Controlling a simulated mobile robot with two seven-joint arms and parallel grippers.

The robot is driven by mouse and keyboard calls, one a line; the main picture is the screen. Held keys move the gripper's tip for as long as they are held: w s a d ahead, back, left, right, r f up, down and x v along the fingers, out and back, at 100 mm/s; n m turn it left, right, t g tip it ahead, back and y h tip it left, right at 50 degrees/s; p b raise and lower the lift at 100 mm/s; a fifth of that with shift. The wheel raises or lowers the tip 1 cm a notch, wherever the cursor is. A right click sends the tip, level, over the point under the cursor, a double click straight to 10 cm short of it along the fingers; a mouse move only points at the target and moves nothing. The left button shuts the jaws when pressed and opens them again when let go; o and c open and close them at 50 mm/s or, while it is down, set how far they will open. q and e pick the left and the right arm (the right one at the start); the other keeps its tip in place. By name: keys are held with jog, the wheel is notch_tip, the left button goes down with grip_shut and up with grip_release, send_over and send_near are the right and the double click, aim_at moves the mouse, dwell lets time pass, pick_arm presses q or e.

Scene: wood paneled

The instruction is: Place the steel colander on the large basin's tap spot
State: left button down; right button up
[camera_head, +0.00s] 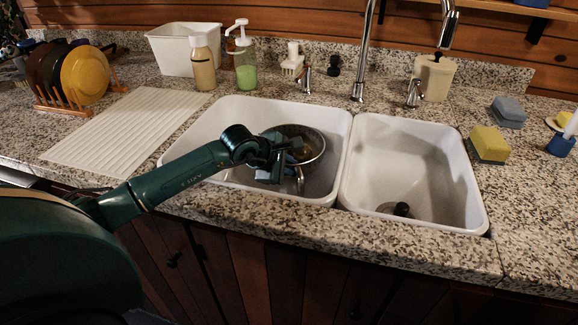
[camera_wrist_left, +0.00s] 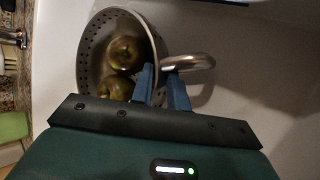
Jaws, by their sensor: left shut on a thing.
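The steel colander (camera_head: 315,139) is in the right part of the large white basin (camera_head: 225,122). It is a round bowl with holes and a looped handle; in the wrist view the colander (camera_wrist_left: 90,48) holds two dark round fruits (camera_wrist_left: 124,54). My left gripper (camera_head: 290,160) reaches into the basin from the left and partly hides the colander. In the wrist view its blue fingers (camera_wrist_left: 161,84) are closed at the colander's handle (camera_wrist_left: 193,62). I cannot tell whether the colander touches the basin floor. My right gripper is out of view.
The chrome tap (camera_head: 362,55) rises behind the divider, with lever handles (camera_head: 306,72) on both sides. The smaller basin (camera_head: 415,160) at right holds only a dark drain piece. Bottles (camera_head: 245,65), a dish rack (camera_head: 70,80) and sponges (camera_head: 489,144) stand around the sink.

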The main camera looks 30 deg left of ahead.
pick_arm(q)
jog(key=shift+f, duration=0.1)
jog(key=c, duration=1.6)
grip_release()
jog(key=shift+c, duration=0.2)
jog(key=o, duration=0.4)
jog(key=shift+c, duration=0.2)
jog(key=shift+o, duration=0.6)
jog(key=shift+f, duration=0.25)
jog(key=shift+o, duration=1)
jog(key=shift+r, duration=0.1)
jog(key=b+v, duration=0.1)
jog(key=v, duration=1.2)
jog(key=shift+r, duration=0.1)
